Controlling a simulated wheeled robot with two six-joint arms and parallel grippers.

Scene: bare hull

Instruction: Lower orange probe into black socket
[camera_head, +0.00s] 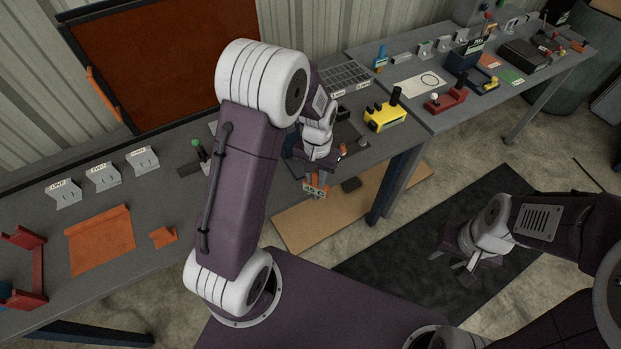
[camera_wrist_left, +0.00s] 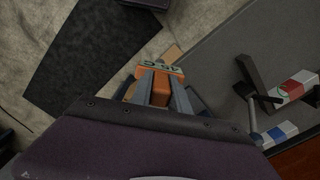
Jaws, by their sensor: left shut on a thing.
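My left gripper (camera_head: 316,180) is shut on the orange probe (camera_head: 318,191), which has a pale label with dark lettering. The probe also shows in the left wrist view (camera_wrist_left: 160,72), between the two grey fingers. In the head view it hangs in front of the bench's front edge, above the floor side. I cannot pick out the black socket for certain; my left arm covers part of the bench behind it. My right gripper (camera_head: 455,263) is at the right over the dark mat, its fingers apart and empty.
A yellow block with black posts (camera_head: 385,118) stands on the bench right of my left gripper. A red holder (camera_head: 446,101) stands further right. Orange sheet (camera_head: 100,242) and several labelled grey brackets are at left. A cardboard sheet (camera_head: 290,230) lies on the floor.

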